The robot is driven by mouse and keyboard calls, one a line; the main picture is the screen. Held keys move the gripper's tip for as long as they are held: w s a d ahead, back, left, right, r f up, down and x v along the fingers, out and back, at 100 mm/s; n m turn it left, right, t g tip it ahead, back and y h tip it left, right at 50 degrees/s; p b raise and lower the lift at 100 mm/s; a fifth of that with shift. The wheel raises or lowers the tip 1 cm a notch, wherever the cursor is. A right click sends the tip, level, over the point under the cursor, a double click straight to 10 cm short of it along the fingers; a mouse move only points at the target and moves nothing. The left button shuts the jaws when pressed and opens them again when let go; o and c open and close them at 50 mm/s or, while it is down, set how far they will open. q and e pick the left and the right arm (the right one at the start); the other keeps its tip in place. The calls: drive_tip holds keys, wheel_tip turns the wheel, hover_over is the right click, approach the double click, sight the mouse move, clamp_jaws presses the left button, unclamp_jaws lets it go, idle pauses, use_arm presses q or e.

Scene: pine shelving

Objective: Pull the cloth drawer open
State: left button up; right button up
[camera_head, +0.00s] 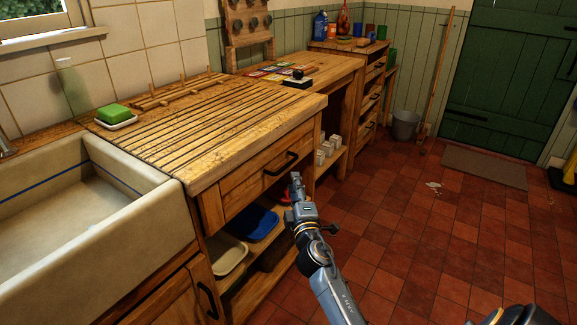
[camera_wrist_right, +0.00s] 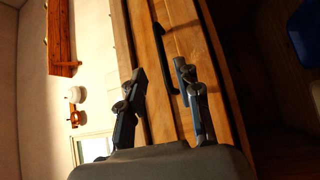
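The cloth drawer (camera_head: 238,190) is a wooden front under the grooved draining board, with a black bar handle (camera_head: 281,165). It appears shut, its front close to the cabinet face. My right gripper (camera_head: 296,182) is in front of the drawer, just right of and below the handle. In the right wrist view my right gripper (camera_wrist_right: 160,72) has its two fingers apart with nothing held. The dark handle (camera_wrist_right: 163,55) shows between and beyond the fingertips there, beside the wooden drawer front (camera_wrist_right: 185,35). I cannot tell whether a finger touches it. My left gripper is not in view.
The draining board (camera_head: 215,120) overhangs the drawer. A white sink (camera_head: 80,230) stands at the left. An open shelf below holds a blue tray (camera_head: 257,222) and a cream tray (camera_head: 228,255). The red tiled floor (camera_head: 400,230) at the right is mostly clear.

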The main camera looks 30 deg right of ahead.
sight(289, 164)
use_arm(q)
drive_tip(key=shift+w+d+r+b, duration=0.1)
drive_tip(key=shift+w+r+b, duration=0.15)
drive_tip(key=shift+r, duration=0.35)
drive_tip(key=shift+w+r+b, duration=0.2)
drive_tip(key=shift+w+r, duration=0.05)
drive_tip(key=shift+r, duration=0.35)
use_arm(e)
drive_tip(key=shift+x, duration=4.8)
drive_tip(key=shift+d, duration=0.1)
drive_tip(key=shift+c, duration=0.4)
clamp_jaws()
drive_tip(key=shift+f, duration=0.1)
